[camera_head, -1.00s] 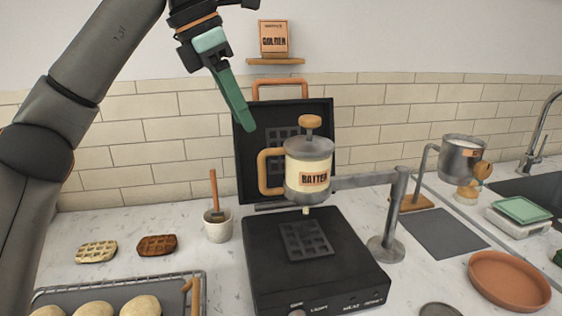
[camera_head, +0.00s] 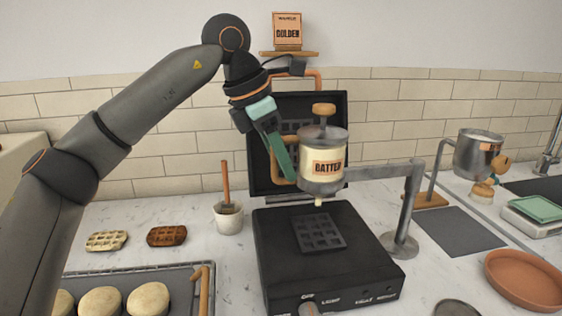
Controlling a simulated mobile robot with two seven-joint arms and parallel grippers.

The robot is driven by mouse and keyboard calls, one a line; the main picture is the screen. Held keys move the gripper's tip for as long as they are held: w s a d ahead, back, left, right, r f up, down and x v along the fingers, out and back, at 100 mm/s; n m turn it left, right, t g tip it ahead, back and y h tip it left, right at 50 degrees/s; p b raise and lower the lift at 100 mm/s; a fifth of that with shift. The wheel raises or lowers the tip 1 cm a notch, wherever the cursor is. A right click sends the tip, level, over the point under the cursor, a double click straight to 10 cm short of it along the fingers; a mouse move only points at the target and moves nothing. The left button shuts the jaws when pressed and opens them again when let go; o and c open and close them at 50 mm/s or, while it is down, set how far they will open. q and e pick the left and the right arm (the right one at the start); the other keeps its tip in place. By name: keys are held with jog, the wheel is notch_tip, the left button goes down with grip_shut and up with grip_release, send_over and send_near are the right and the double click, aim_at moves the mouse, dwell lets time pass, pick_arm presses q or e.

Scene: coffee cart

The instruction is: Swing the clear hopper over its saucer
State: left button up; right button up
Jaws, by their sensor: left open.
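The clear hopper (camera_head: 321,176), with cream contents and a BATTER label, hangs from a grey swing arm (camera_head: 375,174) on a metal post (camera_head: 403,215). It is above the open black waffle iron (camera_head: 322,261). It has a wooden knob on its lid and a wooden side handle (camera_head: 277,171) on its left. My left gripper (camera_head: 284,164) is open, with its green fingers at this handle; contact cannot be told. A terracotta saucer (camera_head: 526,281) is at the lower right. A small grey disc (camera_head: 458,308) is cut off at the bottom edge. My right gripper is not in view.
A steel pot (camera_head: 476,155) hangs on another stand at the right, above a grey mat (camera_head: 461,232) and near a scale (camera_head: 535,216). A cup (camera_head: 229,218) with a wooden-handled tool, two waffles and a tray (camera_head: 150,273) of buns are at the left.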

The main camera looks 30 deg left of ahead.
pick_arm(q)
jog(key=shift+c, duration=0.2)
grip_shut()
dwell(1.1)
